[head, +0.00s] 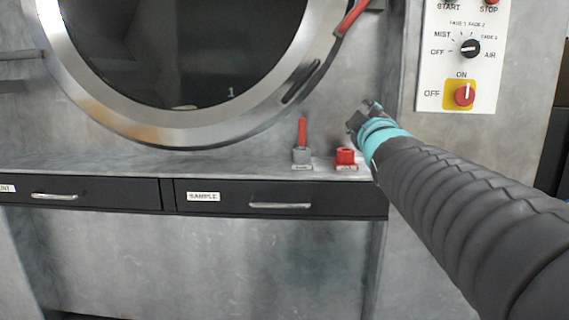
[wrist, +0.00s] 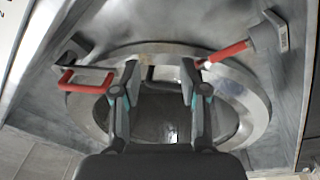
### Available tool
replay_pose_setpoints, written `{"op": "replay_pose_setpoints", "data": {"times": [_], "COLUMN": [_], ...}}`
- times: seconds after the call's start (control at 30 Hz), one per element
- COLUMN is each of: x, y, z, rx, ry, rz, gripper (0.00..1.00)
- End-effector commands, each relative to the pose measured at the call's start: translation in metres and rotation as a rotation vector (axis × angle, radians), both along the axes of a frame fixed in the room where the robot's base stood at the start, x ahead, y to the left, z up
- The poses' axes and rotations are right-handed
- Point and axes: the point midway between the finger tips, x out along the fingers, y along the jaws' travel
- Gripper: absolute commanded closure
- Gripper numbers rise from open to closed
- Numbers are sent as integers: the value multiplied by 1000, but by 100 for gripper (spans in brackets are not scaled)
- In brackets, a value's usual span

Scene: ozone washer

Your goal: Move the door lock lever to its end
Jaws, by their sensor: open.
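The round metal door (head: 190,130) with dark glass shows in the head view and in the wrist view (wrist: 255,100). A red loop-shaped handle (wrist: 85,80) on a dark bracket sits at its rim, left in the wrist view; its red bar (head: 352,17) is at the upper right in the head view. A red upright lever (head: 302,132) stands on a grey base below the door, apparently the red lever (wrist: 228,53) right in the wrist view. Which one is the lock lever is not labelled legibly. My gripper (head: 363,112) is open and empty, beside the door's lower right; its fingers (wrist: 160,75) are apart.
A red valve-like fitting (head: 346,157) sits beside the upright lever on the narrow ledge (head: 230,162). Black drawers (head: 110,193) lie below. A control panel (head: 462,55) with knobs is at the upper right. The wall between the door and panel is mostly clear.

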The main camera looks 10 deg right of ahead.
Motion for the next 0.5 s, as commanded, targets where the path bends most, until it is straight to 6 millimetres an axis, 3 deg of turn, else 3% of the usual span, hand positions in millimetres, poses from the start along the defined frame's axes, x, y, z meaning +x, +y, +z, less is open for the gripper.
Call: {"op": "replay_pose_setpoints", "data": {"times": [0.5], "x": [-31], "y": [20], "z": [-73], "rx": [251], "ry": [202], "rz": [-8], "gripper": [57]}}
